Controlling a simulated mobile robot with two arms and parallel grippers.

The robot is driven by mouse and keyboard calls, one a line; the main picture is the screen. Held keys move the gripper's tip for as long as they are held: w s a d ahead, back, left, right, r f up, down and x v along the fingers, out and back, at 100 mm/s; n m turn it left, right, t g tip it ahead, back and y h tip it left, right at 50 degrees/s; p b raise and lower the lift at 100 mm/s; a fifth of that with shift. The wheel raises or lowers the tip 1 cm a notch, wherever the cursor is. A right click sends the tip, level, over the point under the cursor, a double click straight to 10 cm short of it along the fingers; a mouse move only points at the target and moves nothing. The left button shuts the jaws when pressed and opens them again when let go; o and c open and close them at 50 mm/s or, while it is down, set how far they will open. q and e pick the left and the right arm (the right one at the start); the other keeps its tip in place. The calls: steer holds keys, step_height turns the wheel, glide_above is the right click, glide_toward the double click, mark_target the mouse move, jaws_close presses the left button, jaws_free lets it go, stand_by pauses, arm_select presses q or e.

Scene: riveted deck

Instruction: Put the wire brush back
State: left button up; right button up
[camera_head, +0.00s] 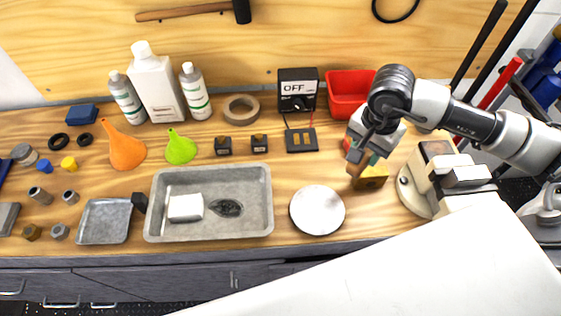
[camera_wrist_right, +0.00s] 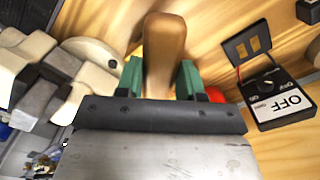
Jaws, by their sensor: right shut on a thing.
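My right gripper (camera_head: 362,152) hangs over the right part of the workbench, in front of the red bin. It is shut on a brown wooden handle, which I take to be the wire brush (camera_head: 358,170). In the right wrist view the handle (camera_wrist_right: 164,50) stands between the two green fingertips. No bristles can be made out in either view. My left gripper is not in view.
A red bin (camera_head: 346,90) and a meter marked OFF (camera_head: 298,88) stand behind the gripper. A white round plate (camera_head: 317,210) lies to its left, then a grey tray (camera_head: 262,200). A grey vise-like device (camera_head: 436,180) stands close on the right. Funnels and bottles fill the left.

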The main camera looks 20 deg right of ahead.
steer(key=w+a+f+p, duration=0.1)
steer(key=w+a+f, duration=0.1)
steer(key=w+a+f+p, duration=0.1)
steer(key=w+a+f, duration=0.1)
steer(key=w+a, duration=0.1)
steer(key=w+a+f+p, duration=0.2)
steer(key=w+a, duration=0.1)
steer(key=shift+w+f, duration=0.15)
steer(key=shift+f, duration=0.25)
steer(key=shift+w+f, duration=0.15)
steer(key=shift+f, duration=0.05)
step_height(320, 180, down, 3)
steer(key=shift+f+p, duration=0.1)
steer(key=shift+p, duration=0.65)
steer(key=shift+f, duration=0.55)
steer(key=o, duration=0.9)
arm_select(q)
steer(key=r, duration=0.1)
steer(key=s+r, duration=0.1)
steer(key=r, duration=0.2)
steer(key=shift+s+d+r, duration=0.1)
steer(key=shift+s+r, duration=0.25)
